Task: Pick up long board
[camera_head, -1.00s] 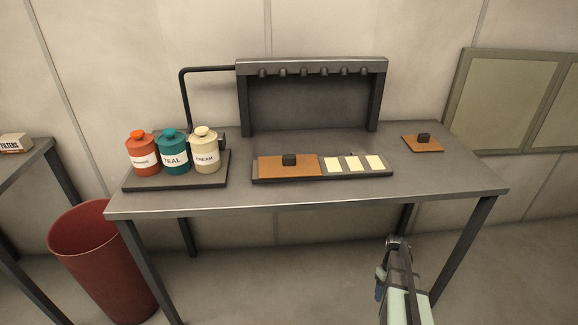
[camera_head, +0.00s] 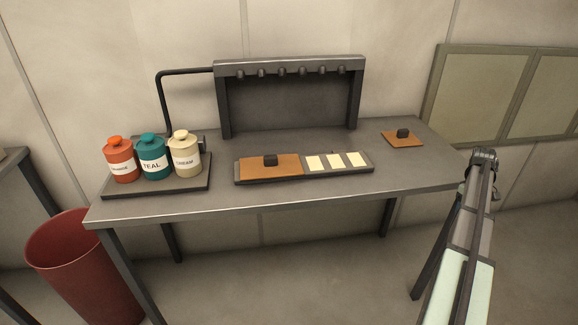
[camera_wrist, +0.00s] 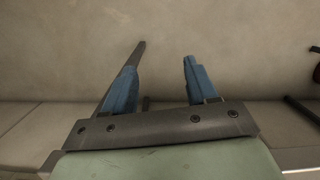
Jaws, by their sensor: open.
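The long board (camera_head: 286,168) is a flat orange-brown rectangle with a dark block-shaped knob (camera_head: 270,160) on top. It lies on the left part of a dark shallow tray (camera_head: 311,179) in the middle of the table. A smaller brown board (camera_head: 403,143) with a similar knob lies alone at the table's back right. My gripper (camera_wrist: 163,68) is open and empty in the wrist view, its two blue fingers apart. In the head view my arm is at the right, beyond the table's right end and well away from the long board.
Orange, teal and cream canisters (camera_head: 153,158) stand on a dark base at the table's left. A dark rack (camera_head: 290,70) with several pegs rises behind the tray. A red bin (camera_head: 75,265) stands on the floor. The table's (camera_head: 230,200) front strip is clear.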

